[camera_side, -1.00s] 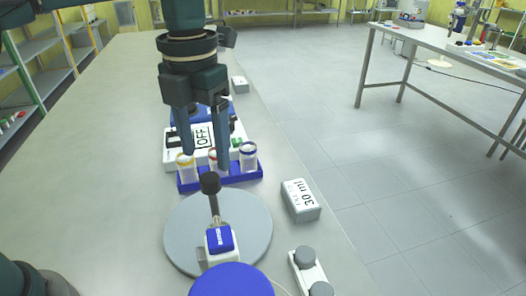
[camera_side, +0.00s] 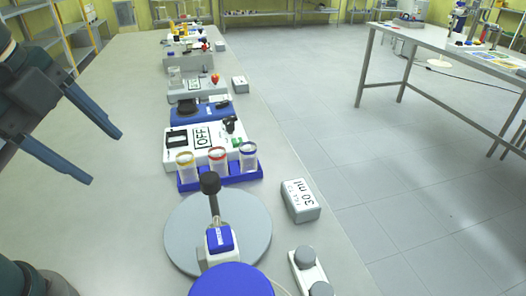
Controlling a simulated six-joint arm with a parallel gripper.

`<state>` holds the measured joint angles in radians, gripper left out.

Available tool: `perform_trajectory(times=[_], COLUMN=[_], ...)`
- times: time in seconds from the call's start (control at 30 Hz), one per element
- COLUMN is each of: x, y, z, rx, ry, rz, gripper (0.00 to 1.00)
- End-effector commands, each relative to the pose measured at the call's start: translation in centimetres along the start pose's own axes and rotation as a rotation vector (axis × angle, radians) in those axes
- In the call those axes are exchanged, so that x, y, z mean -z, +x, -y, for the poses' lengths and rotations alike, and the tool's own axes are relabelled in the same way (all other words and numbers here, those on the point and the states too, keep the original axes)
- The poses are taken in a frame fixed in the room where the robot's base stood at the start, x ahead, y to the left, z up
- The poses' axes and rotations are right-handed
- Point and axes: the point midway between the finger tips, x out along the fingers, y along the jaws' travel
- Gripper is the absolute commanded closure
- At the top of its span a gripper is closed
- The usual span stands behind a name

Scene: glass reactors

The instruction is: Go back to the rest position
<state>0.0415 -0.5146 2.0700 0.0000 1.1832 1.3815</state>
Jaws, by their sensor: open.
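My gripper (camera_side: 106,160) is at the left of the side view, above the grey bench top. Its two long dark fingers are spread apart, with nothing between them. It is well to the left of the vial rack and apart from everything on the bench. A blue rack (camera_side: 220,179) holds a yellow-ringed vial (camera_side: 186,166), a red-ringed vial (camera_side: 218,160) and a blue-ringed vial (camera_side: 248,157), all upright.
A round grey plate (camera_side: 182,232) carries a device with a black knob (camera_side: 210,183). A white box marked "OFF" (camera_side: 179,155) stands behind the rack. A box marked "30 ml" (camera_side: 301,201) is at right. More apparatus lines the bench behind. The bench's left side is clear.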

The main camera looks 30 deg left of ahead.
Motion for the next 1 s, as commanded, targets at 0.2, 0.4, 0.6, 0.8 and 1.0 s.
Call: perform_trajectory(times=[0.2,0.4,0.6,0.8,1.0], x=[-1.2,-1.6,-1.5,-1.5,-1.5], y=[1.8,3.8,4.2,4.2,4.2], z=[-3.0,-4.8,-4.5,-4.4,-4.4], rx=[0.059,0.065,0.076,0.077,0.077], ry=[-0.604,-1.091,-1.364,-1.422,-1.420], rz=[-0.013,-0.032,-0.058,-0.063,-0.062], gripper=[0.28,0.28,0.28,0.28,0.28])
